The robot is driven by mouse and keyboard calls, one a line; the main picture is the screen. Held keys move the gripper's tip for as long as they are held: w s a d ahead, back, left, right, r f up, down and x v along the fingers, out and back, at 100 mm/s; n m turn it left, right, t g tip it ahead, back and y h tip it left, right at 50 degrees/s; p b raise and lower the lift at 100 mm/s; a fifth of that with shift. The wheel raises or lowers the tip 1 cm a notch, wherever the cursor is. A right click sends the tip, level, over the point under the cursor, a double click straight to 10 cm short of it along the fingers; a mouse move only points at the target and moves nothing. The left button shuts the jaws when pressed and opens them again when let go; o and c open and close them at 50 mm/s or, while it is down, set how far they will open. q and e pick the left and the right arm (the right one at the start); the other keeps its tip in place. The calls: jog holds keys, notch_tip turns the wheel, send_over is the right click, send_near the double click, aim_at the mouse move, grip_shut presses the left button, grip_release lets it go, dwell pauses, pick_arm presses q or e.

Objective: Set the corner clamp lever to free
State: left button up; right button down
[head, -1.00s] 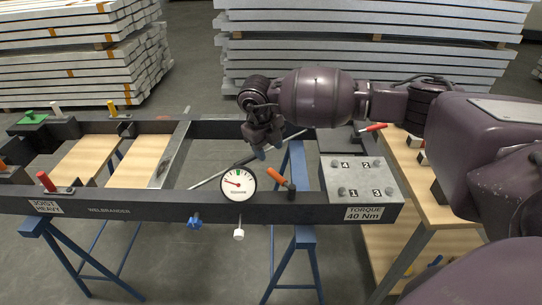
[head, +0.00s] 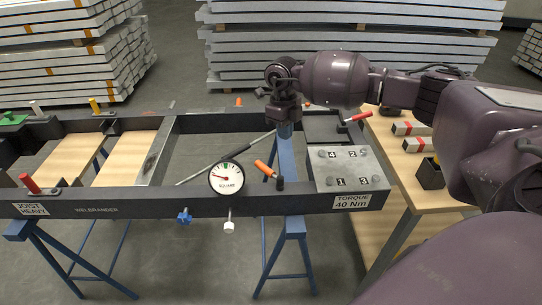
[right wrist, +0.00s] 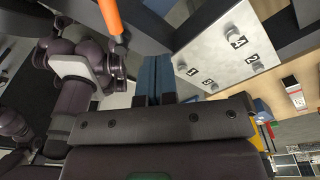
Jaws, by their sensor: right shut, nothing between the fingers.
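I cannot tell for sure which lever is the corner clamp lever. A red-handled lever (head: 357,117) sits at the frame's right far corner, angled up to the right. An orange-handled lever (head: 265,168) stands on the near rail beside the gauge, tilted up to the left; its orange handle also shows in the wrist view (right wrist: 111,17). Another red lever (head: 29,183) is at the near left. My right gripper (head: 285,131) points down with blue fingers closed together and empty (right wrist: 155,78), between the orange lever and the far rail, touching no lever that I can see. My left gripper is out of view.
The dark frame (head: 110,211) rests on blue trestles. A round gauge (head: 226,177) and a grey numbered torque plate (head: 348,171) sit on its near side. A wooden bench (head: 398,190) with red-and-grey blocks stands at right. Yellow, white and green handles are at the far left.

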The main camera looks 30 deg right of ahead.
aim_at(268, 171)
jog(key=a+f+n+y, duration=0.3)
jog(key=f+n, duration=0.5)
jog(key=n, duration=0.8)
jog(key=shift+w+a+f+t+y+p, duration=0.15)
jog(key=shift+w+a+t+y+p, duration=0.15)
jog(key=shift+a+p, duration=0.1)
dwell(0.3)
